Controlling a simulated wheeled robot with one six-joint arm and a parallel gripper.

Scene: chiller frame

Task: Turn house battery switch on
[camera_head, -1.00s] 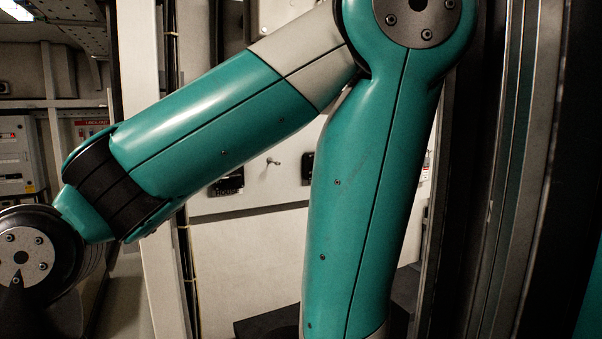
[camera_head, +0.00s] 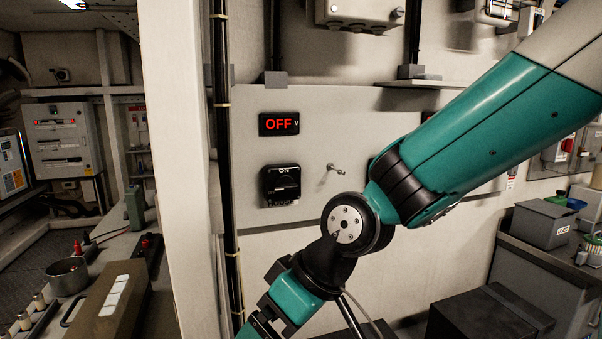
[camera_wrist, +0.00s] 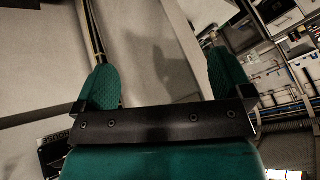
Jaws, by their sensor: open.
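The house battery switch (camera_head: 281,185) is a black rotary switch on the pale wall panel, with "ON" above its knob and "HOUSE" below. The knob's exact angle is hard to read. A display (camera_head: 279,123) above it reads "OFF" in red. My arm passes to the right of the switch and runs down below it, apart from it in the picture. In the wrist view my gripper (camera_wrist: 165,82) has its two green fingers wide apart with nothing between them. The fingers are out of the head view.
A small metal toggle (camera_head: 336,169) sticks out right of the switch, close to my arm. A pale post (camera_head: 180,170) stands at the left. A bench (camera_head: 125,240) with a pot (camera_head: 67,275) is beyond it. A dark box (camera_head: 480,318) sits low right.

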